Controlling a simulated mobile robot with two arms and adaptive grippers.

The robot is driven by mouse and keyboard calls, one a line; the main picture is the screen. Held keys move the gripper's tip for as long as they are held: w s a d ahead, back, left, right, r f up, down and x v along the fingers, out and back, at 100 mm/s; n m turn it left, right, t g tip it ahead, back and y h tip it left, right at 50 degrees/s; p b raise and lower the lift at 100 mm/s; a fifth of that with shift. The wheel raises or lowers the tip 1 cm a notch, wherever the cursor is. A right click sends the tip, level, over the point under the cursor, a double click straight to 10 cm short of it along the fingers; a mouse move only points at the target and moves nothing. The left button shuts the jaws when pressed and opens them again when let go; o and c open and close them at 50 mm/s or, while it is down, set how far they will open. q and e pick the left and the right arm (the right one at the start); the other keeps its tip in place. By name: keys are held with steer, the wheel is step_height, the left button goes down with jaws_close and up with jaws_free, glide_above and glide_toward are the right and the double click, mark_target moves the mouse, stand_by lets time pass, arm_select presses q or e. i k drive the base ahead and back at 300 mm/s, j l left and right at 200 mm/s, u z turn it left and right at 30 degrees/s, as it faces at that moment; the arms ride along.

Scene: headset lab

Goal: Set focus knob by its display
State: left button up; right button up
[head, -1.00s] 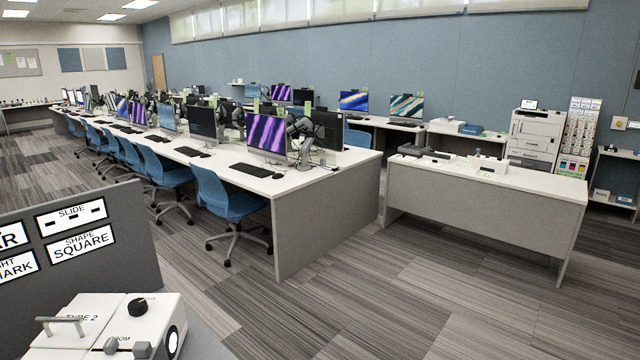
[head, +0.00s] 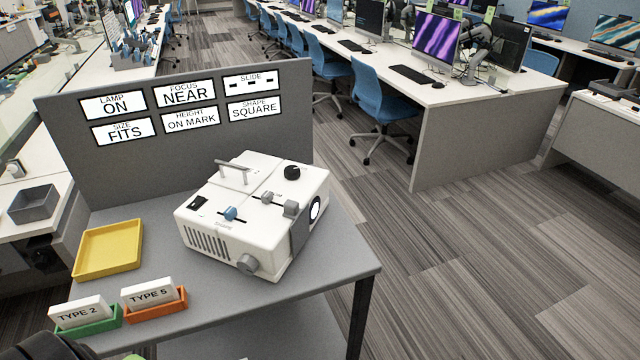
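A white projector-like box (head: 225,205) stands on a grey table in the head view. A black round knob (head: 291,172) is on its top near the back right corner. A grey knob (head: 248,264) is on its front side. Labels beside the knobs are too small to read for certain. On the grey panel behind, the focus display (head: 184,93) reads "NEAR". No gripper fingers show. A dark rounded part at the bottom left edge may be mine.
Other displays read lamp ON, size FITS, height ON MARK, shape SQUARE, and a slide (head: 251,84) display shows bars. A yellow tray (head: 108,249), a green holder (head: 90,326) with a TYPE 2 card and an orange holder (head: 157,310) with a TYPE 5 card lie left. The table's front right is clear.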

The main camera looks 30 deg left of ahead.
mark_target(291, 172)
steer(key=j+u, duration=0.1)
steer(key=u, duration=0.65)
steer(key=i+j+u, duration=0.1)
steer(key=u, duration=0.3)
